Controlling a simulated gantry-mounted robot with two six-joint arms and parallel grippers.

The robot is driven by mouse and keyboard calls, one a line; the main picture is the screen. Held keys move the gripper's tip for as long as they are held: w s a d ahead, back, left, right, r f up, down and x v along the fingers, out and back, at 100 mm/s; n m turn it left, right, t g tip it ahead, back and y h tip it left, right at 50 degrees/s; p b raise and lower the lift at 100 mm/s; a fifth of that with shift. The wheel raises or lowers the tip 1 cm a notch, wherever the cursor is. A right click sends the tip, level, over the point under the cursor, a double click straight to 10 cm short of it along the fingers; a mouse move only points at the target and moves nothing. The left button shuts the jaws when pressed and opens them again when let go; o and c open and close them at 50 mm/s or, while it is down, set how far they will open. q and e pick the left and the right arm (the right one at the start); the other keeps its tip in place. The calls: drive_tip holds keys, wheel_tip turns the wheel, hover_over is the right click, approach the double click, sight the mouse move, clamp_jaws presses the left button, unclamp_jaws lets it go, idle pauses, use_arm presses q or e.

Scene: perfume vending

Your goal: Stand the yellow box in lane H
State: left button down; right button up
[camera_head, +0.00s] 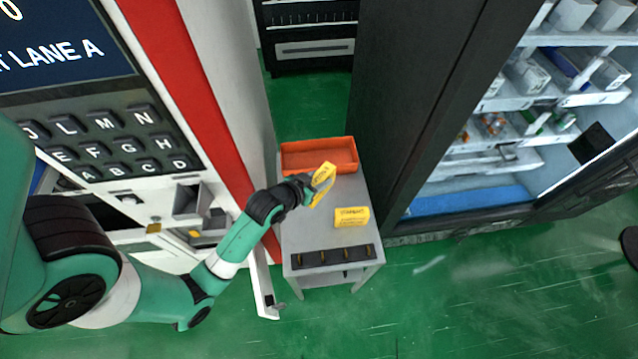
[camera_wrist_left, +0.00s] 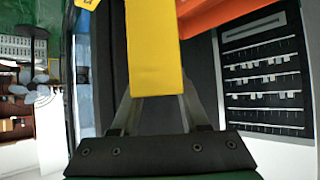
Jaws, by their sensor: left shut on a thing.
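My left gripper (camera_head: 312,187) is shut on a yellow box (camera_head: 323,177) and holds it over the small grey table, near the orange tray. In the left wrist view the held yellow box (camera_wrist_left: 154,50) stands out from between the fingers and fills the upper middle. A second yellow box (camera_head: 352,217), with dark print, lies on the table to the right of and below the gripper. The open cabinet (camera_head: 490,160) with white shelves of boxes is at the right. Lane labels there are too small to read. My right gripper is not in view.
The grey table (camera_head: 312,229) carries the orange tray (camera_head: 318,144) at its back and a dark strip with small hooks (camera_head: 334,256) at its front. A keypad machine (camera_head: 112,140) stands at the left. Green floor is clear in front of the cabinet.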

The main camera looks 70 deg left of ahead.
use_arm(q)
wheel_tip(320, 180, up, 10)
drive_tip(key=p, duration=0.7)
drive_tip(key=shift+f, duration=0.2)
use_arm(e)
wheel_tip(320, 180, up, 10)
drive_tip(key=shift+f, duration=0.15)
